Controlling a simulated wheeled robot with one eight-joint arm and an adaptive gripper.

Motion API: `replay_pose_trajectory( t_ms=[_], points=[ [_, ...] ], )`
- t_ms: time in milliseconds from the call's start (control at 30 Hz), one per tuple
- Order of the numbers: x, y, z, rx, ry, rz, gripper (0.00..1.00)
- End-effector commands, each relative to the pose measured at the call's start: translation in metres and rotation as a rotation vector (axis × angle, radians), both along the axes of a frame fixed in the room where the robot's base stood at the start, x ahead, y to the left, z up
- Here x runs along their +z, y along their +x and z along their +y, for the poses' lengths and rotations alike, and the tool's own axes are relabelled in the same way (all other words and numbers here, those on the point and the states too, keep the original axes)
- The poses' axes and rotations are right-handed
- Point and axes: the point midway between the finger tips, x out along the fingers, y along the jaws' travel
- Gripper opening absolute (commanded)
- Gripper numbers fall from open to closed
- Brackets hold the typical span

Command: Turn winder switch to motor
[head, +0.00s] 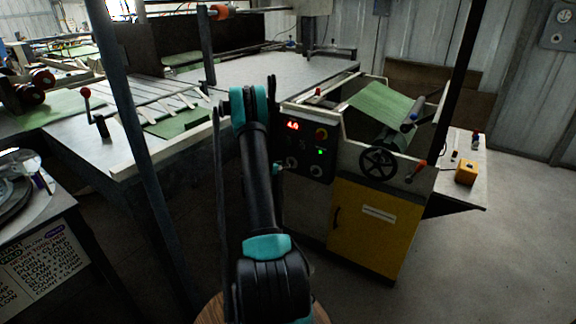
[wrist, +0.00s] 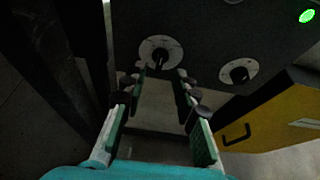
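The dark control panel (head: 308,140) stands beyond my arm in the head view, with a red number display, a red button on a yellow ring and a green light. Two rotary switches with pale round dials sit low on it. In the wrist view, the left switch (wrist: 160,53) lies straight ahead of my gripper (wrist: 161,72), close to its fingertips. The right switch (wrist: 238,71) is to the right of the fingers. The fingers are apart with nothing between them; contact with the left switch cannot be told. The dial labels are unreadable. In the head view my arm mostly hides the gripper.
A yellow cabinet (head: 361,226) is below and right of the panel. A black handwheel (head: 379,162) and a green sheet (head: 384,110) on a roller are right of the panel. A dark post (head: 137,130) rises left of my arm. Floor at right is clear.

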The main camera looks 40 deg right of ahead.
Motion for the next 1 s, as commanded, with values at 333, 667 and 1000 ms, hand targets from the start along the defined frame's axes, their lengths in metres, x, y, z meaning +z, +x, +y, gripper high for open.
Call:
replay_pose_trajectory(
  t_ms=[333, 667, 1000],
  points=[
    [-0.019, 0.018, -0.044, -0.001, 0.0, 0.0, 0.29],
    [-0.023, 0.021, -0.05, 0.0, 0.001, 0.0, 0.29],
    [-0.022, 0.021, -0.05, 0.0, 0.001, 0.0, 0.0]
  ],
)
